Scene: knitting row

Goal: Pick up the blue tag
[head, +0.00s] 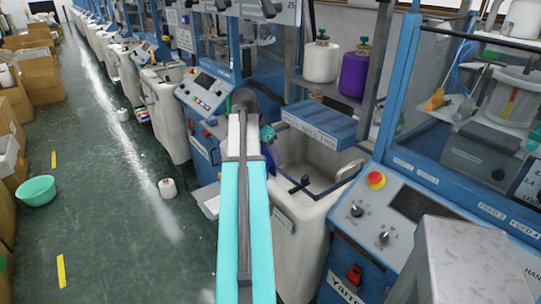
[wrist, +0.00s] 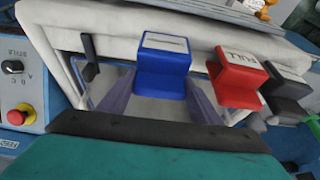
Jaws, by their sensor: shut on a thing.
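The blue tag (wrist: 163,62) is a blue block-like piece with a white label on top. In the wrist view it sits between the two purple-grey fingers of my gripper (wrist: 160,82), which is shut on it. Behind it is the pale rim of a bin (wrist: 120,28); I cannot tell whether the tag touches it. A red tag (wrist: 240,80) marked with large letters and a dark tag (wrist: 287,96) stand to its right, apart from it. In the head view my arm hides most of the gripper and the tag.
The white bin (head: 297,222) stands under a blue lid-like panel (head: 318,122). A control panel (head: 385,225) with a red stop button (head: 376,180) is to its right. A green basin (head: 36,190) and a yarn cone (head: 167,188) lie on the floor at left. The aisle is otherwise mostly clear.

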